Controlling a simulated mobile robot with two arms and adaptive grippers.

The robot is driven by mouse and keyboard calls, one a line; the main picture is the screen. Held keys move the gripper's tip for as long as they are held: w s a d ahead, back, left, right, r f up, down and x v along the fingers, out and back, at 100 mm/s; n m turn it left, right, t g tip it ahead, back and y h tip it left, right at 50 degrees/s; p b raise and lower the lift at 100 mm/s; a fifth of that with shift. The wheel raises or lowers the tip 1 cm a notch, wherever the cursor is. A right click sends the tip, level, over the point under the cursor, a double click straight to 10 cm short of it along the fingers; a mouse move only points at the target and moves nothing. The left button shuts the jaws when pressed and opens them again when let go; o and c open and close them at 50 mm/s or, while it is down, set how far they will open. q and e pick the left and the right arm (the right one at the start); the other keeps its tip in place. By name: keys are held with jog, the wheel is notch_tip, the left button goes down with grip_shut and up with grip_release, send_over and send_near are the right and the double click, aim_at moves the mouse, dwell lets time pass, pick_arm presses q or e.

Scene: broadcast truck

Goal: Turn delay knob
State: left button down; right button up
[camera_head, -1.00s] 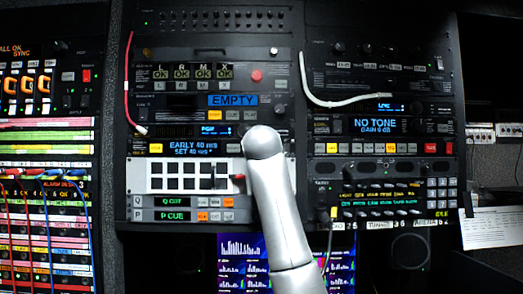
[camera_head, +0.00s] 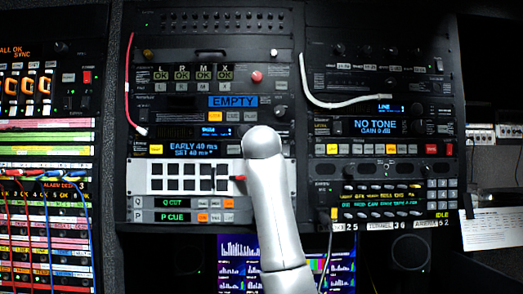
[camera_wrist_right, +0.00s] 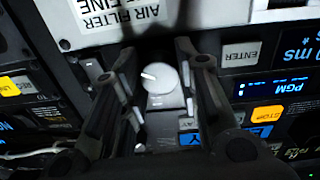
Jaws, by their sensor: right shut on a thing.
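The delay knob (camera_wrist_right: 158,78), pale grey and round with a white pointer line, shows in the right wrist view between the two dark fingers of my right gripper (camera_wrist_right: 156,70). The gripper is shut on it. In the head view my silver right arm hides the knob and the gripper. The wrist view is upside down, and shows part of that display (camera_wrist_right: 300,50) beside an ENTER button (camera_wrist_right: 240,53). My left gripper is not in view.
A white panel with black squares (camera_head: 156,185) lies below the delay unit. A red cable (camera_head: 127,85) and a white cable (camera_head: 340,104) hang across the racks. Patch cords (camera_head: 85,215) hang at the left.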

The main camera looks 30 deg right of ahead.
jog(key=o, duration=1)
jog(key=shift+o, duration=0.2)
jog(key=shift+s, duration=0.1)
jog(key=v, duration=1.2)
